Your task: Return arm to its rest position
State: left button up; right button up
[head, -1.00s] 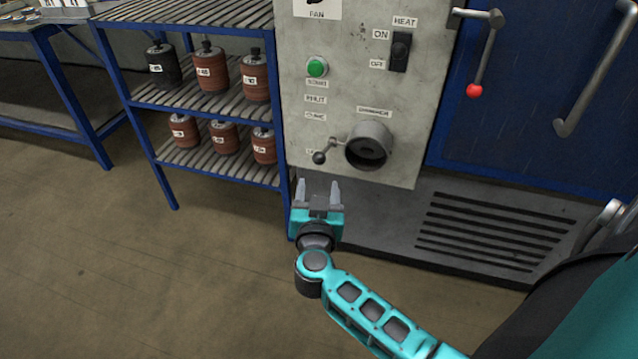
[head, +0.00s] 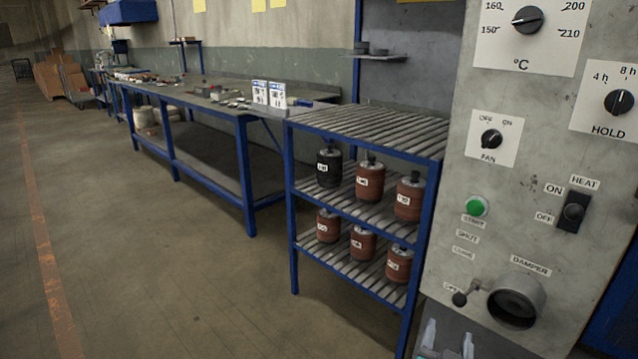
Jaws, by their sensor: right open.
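My right gripper (head: 447,345) shows only at the bottom edge of the head view, below the damper outlet. Its two grey fingertips stand apart with nothing between them, and a sliver of teal body shows below. The rest of my right arm is out of the frame. My left gripper is not in view.
A blue rack (head: 290,210) with slatted shelves stands left of the panel. It holds several dark and red-brown labelled canisters (head: 369,180). A long workbench (head: 242,160) runs along the wall further left. The floor (head: 130,270) at left is clear.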

jog(key=s+a+r+n+t+y+p, duration=0.2)
jog(key=s+a+n+y+p, duration=0.3)
jog(key=a+n+y, duration=0.45)
pick_arm(q)
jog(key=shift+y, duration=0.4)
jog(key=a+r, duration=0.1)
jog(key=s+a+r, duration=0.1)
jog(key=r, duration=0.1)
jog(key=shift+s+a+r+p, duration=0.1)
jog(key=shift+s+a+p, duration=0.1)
jog(key=shift+p, duration=0.2)
pick_arm(e)
jog(key=s+f+g+y, duration=0.1)
jog(key=s+f+g, duration=0.5)
jog(key=s, duration=0.5)
jog(key=shift+d+f+g, duration=0.2)
jog(key=shift+f+g, duration=0.1)
jog(key=shift+f, duration=0.4)
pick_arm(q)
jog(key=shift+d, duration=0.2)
pick_arm(e)
jog(key=shift+n, duration=0.25)
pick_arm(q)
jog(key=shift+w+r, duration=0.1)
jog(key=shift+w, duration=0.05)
pick_arm(e)
jog(key=shift+o, duration=0.3)
